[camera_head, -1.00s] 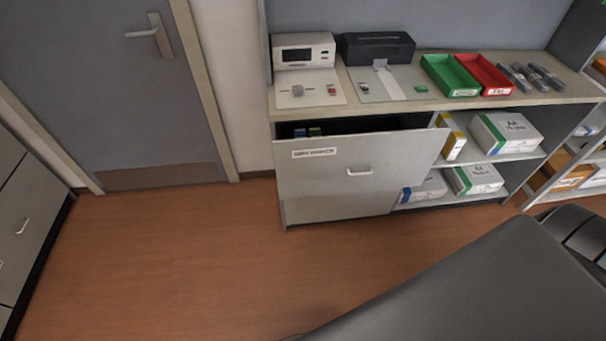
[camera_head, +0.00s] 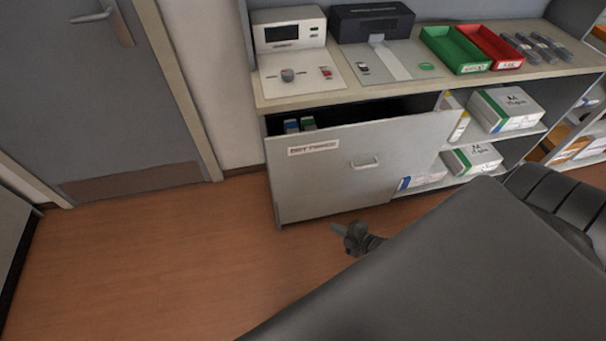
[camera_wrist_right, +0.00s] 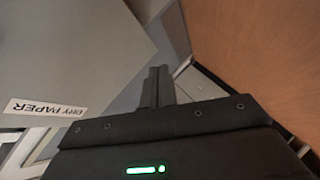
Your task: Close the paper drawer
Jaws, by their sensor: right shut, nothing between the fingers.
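The paper drawer (camera_head: 330,180) is a large grey front under the left part of the counter. It stands pulled out, with a dark gap above it where several small boxes (camera_head: 300,125) show inside. My right gripper (camera_head: 338,229) is low in front of the drawer, over the floor, apart from the handle. Its fingers (camera_wrist_right: 157,75) are together and empty, near the drawer front; I cannot tell if they touch it. My left gripper is not in view.
The counter (camera_head: 420,92) holds a white device (camera_head: 290,35), a black device (camera_head: 372,22), a green tray (camera_head: 455,50) and a red tray (camera_head: 490,47). Open shelves with paper boxes (camera_head: 505,108) are right of the drawer. The floor (camera_head: 150,270) at left is clear.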

